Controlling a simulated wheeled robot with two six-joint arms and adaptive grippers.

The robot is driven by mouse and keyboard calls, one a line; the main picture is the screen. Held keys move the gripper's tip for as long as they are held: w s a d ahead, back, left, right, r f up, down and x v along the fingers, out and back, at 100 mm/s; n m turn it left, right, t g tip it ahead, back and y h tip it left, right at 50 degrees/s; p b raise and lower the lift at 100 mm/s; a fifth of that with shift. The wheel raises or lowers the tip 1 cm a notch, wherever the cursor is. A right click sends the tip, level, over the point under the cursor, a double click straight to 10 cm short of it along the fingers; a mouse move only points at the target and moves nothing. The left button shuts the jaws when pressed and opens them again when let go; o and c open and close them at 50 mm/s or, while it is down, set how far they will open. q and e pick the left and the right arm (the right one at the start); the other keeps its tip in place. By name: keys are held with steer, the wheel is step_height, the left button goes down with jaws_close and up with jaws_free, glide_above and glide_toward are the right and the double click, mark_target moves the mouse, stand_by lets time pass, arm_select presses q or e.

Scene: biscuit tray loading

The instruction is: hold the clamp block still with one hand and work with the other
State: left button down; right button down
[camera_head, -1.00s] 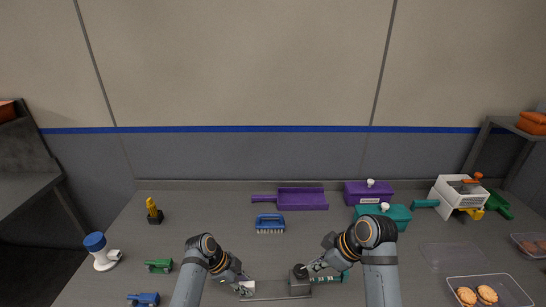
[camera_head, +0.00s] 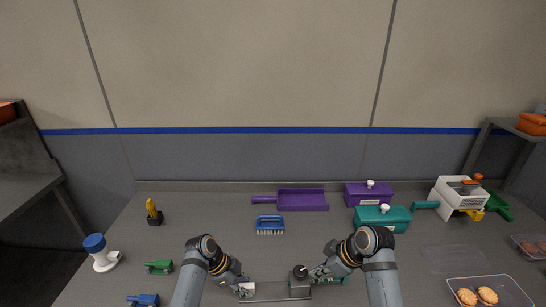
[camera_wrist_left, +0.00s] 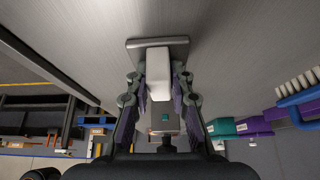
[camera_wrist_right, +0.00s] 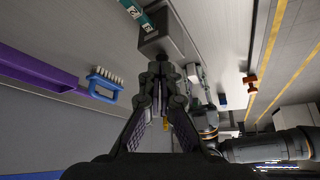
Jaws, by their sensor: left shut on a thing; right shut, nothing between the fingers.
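My right gripper (camera_head: 317,272) is shut and empty, just right of the knob. In the right wrist view its closed fingertips (camera_wrist_right: 163,75) are close to the grey body (camera_wrist_right: 163,38); whether they touch cannot be told. A teal labelled strip (camera_wrist_right: 143,20) meets the body.
Behind are a blue brush (camera_head: 269,223), a purple dustpan (camera_head: 302,200), and purple (camera_head: 362,196) and teal (camera_head: 374,218) lidded boxes. Small green (camera_head: 158,267) and blue (camera_head: 143,299) pieces lie left. A biscuit tray (camera_head: 505,303) is front right. Table between brush and clamp block is clear.

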steer(key=shift+f, duration=0.9)
steer(key=shift+w+a, duration=0.15)
steer(key=shift+a, duration=0.35)
steer(key=shift+s+a+f, duration=0.1)
steer(key=shift+s+a, duration=0.15)
steer(key=shift+s, duration=0.25)
stand_by(0.7)
glide_toward(300, 274)
step_height(300, 274, down, 7)
steer(key=w, duration=0.1)
steer(key=shift+d, duration=0.3)
stand_by(1.2)
steer(key=shift+w+a, duration=0.25)
steer(key=shift+a, duration=0.25)
stand_by(0.6)
steer(key=shift+s+a+f, duration=0.1)
steer(key=shift+s+a, duration=0.1)
steer(key=shift+s, duration=0.2)
stand_by(0.5)
